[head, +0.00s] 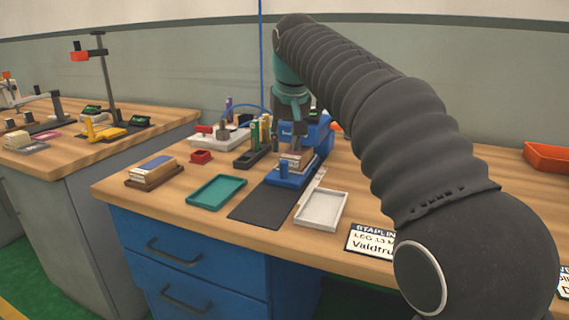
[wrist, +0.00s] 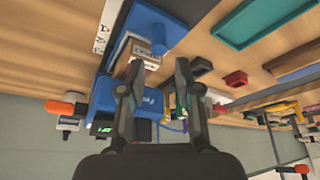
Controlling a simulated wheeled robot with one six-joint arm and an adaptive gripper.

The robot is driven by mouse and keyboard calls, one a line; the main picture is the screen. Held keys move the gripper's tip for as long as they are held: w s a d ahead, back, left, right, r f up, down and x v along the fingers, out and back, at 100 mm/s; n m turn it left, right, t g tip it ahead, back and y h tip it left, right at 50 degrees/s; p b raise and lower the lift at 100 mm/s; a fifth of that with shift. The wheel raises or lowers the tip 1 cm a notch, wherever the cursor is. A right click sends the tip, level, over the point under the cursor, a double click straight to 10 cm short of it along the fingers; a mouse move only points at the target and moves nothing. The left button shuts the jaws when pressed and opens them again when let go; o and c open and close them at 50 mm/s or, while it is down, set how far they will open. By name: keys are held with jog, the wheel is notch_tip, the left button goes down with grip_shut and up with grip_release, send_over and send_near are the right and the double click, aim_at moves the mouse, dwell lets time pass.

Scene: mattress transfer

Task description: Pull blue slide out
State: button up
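The blue slide (head: 289,179) lies at the front of the blue stapling machine (head: 319,136) in the head view, with a short blue upright knob (head: 284,169) at its near end. A pale, labelled block (head: 297,158) rests on it. In the wrist view the slide (wrist: 178,16) is at the top and the labelled block (wrist: 143,49) is beyond the fingertips. My gripper (head: 296,142) is above the machine end of the slide, near the block. In the wrist view my gripper (wrist: 154,80) has its fingers apart with nothing clearly held. Contact with the block cannot be told.
A dark mat (head: 262,207) lies in front of the slide. A green tray (head: 216,192) is to its left and a white tray (head: 321,209) to its right.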

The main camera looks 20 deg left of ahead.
aim_at(284, 162)
jog(key=x, duration=0.7)
jog(key=shift+w+f, duration=0.15)
jog(key=shift+f, duration=0.05)
grip_shut()
